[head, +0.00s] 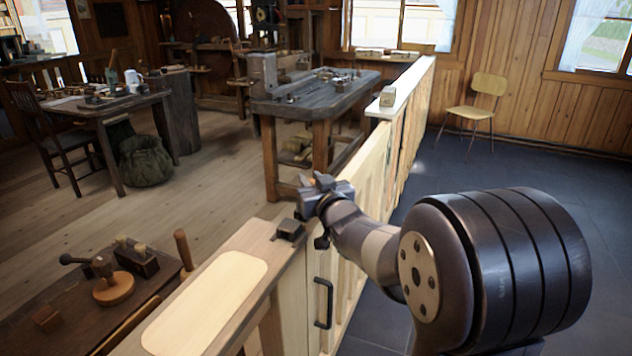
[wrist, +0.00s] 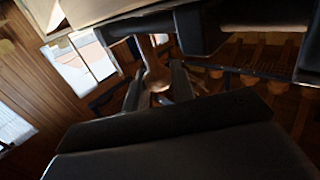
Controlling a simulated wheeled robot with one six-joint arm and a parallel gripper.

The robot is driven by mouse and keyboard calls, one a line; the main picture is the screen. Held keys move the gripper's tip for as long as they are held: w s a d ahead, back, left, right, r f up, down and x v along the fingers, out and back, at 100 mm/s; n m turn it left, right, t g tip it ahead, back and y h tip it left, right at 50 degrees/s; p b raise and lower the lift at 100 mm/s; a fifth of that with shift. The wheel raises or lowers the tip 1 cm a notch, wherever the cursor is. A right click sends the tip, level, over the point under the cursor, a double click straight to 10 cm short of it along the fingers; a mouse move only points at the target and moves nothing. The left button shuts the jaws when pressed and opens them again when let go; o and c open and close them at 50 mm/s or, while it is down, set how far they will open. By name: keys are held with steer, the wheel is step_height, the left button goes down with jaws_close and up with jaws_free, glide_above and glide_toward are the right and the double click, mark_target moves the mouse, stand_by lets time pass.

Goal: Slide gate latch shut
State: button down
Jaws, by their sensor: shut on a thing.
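The pale wooden gate (head: 347,287) stands in the middle of the head view, with a black pull handle (head: 323,303) on its face. A dark metal latch catch (head: 290,229) sits on top of the fixed post to its left. My gripper (head: 322,188) is at the top of the gate, just right of and beyond the catch. In the wrist view, my gripper (wrist: 157,92) is shut on a brown, knob-like part (wrist: 155,72), apparently the latch knob. The latch bolt is mostly hidden by my gripper, so I cannot tell how far it reaches into the catch.
A fixed counter with a pale inset panel (head: 205,303) runs to the lower left. A low bench with tools (head: 112,285) stands beside it. Beyond the fence (head: 412,118) are a workbench (head: 318,90) and a chair (head: 478,104). Dark floor (head: 520,165) lies open at right.

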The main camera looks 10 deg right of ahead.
steer(key=shift+s+a+b, duration=0.45)
steer(key=shift+s+a, duration=0.3)
steer(key=shift+s, duration=0.3)
steer(key=c, duration=1.2)
jaws_free()
steer(key=shift+a, duration=0.1)
steer(key=shift+c, duration=0.2)
steer(key=shift+s, duration=0.15)
steer(key=s+d, duration=0.1)
steer(key=s, duration=0.9)
steer(key=shift+s+d+p, duration=0.25)
steer(key=shift+d+p, duration=0.05)
steer(key=shift+d, duration=0.05)
